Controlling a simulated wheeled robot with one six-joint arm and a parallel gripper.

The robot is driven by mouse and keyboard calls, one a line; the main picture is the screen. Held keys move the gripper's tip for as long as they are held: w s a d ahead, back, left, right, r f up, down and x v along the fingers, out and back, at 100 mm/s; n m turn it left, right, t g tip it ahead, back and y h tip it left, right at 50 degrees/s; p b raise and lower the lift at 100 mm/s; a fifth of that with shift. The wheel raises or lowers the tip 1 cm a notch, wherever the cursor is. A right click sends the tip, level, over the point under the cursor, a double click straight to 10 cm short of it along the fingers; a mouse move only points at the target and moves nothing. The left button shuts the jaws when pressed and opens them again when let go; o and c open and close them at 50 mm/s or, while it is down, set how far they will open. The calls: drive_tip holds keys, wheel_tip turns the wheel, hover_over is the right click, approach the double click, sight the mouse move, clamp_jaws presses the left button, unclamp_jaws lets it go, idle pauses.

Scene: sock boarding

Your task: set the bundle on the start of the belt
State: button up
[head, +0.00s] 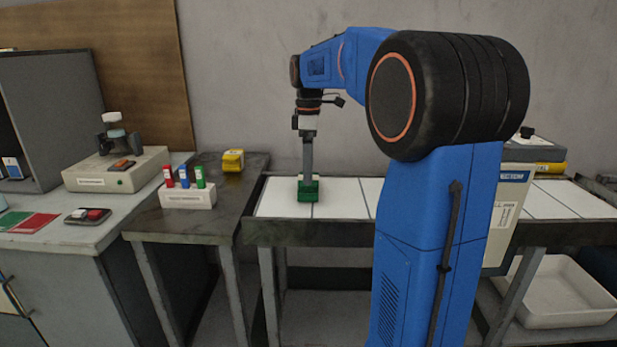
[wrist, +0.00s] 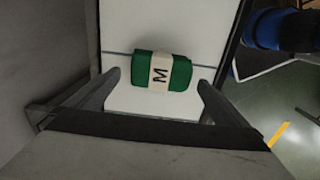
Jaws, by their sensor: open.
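The bundle is a green roll with a cream band marked "M". In the wrist view the bundle (wrist: 178,72) lies on the white belt (wrist: 128,28), across a dark seam line. In the head view the green bundle (head: 308,194) is at the left end of the belt (head: 344,196). My gripper (head: 308,180) points straight down over it. In the wrist view my gripper (wrist: 158,85) is open, with one finger on each side of the bundle and gaps showing between. The head view does not show the finger gap clearly.
A dark side table (head: 178,222) left of the belt holds a white rack (head: 187,196) with red, blue and green pieces, and a yellow bundle (head: 233,160). A beige machine (head: 116,168) stands further left. A boxy machine (head: 508,200) spans the belt at right. The belt between is partly hidden by my arm.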

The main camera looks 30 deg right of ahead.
wheel_tip(320, 180, up, 7)
drive_tip(key=s+a+f+m+t, duration=0.1)
drive_tip(key=s+a+f+m, duration=0.2)
drive_tip(key=s+a, duration=0.35)
drive_tip(key=s+a+f+m+t, duration=0.15)
drive_tip(key=s+a+f, duration=0.25)
drive_tip(key=s, duration=0.5)
drive_tip(key=s+a+f+m+t, duration=0.1)
drive_tip(key=s+a+f+m, duration=0.1)
drive_tip(key=s+f, duration=0.5)
drive_tip(key=s+a+f+m+t, duration=0.1)
drive_tip(key=s+a+f+m, duration=0.2)
drive_tip(key=s+f, duration=0.4)
drive_tip(key=shift+s+a+f+m, duration=0.25)
drive_tip(key=shift+s+m, duration=0.2)
drive_tip(key=shift+m, duration=0.4)
drive_tip(key=shift+c, duration=0.6)
